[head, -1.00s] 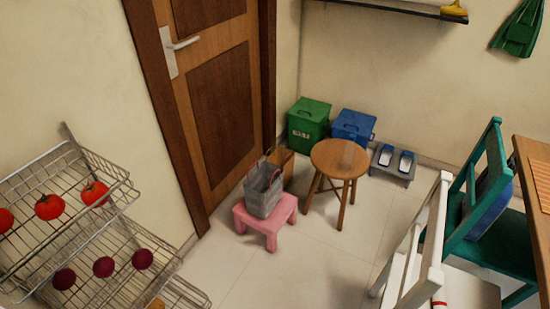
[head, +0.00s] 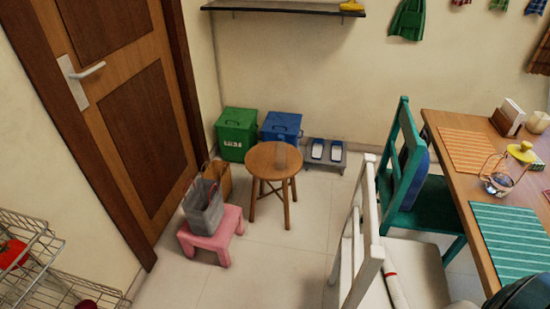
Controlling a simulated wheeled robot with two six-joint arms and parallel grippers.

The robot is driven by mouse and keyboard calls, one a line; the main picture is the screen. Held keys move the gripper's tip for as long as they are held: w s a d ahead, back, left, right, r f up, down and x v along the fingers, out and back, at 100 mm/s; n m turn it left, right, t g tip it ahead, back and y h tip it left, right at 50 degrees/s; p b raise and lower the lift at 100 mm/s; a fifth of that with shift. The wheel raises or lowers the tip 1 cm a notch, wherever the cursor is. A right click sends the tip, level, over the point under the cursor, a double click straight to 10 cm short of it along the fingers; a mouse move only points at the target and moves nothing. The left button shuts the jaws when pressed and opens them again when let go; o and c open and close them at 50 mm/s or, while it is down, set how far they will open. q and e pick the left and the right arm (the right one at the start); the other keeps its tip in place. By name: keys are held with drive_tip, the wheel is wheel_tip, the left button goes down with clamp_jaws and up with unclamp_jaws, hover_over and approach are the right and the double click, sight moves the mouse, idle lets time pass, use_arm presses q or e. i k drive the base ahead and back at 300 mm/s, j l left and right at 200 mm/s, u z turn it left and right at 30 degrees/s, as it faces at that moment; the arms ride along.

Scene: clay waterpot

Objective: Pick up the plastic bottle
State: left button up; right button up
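No clearly recognisable plastic bottle shows in the head view. A small, faint, see-through thing (head: 281,158) stands on the round wooden stool (head: 262,163); it is too small and pale to tell whether it is the plastic bottle. Neither of my grippers is in view.
A pink stool (head: 226,228) with a grey bag (head: 203,206) stands left of the wooden stool. Green (head: 237,134) and blue (head: 281,128) bins are behind. A white chair (head: 360,260), teal chair (head: 425,200) and dining table (head: 455,185) block the right. Floor (head: 270,265) between is clear.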

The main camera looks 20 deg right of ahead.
sight(280, 150)
drive_tip(key=z, duration=0.8)
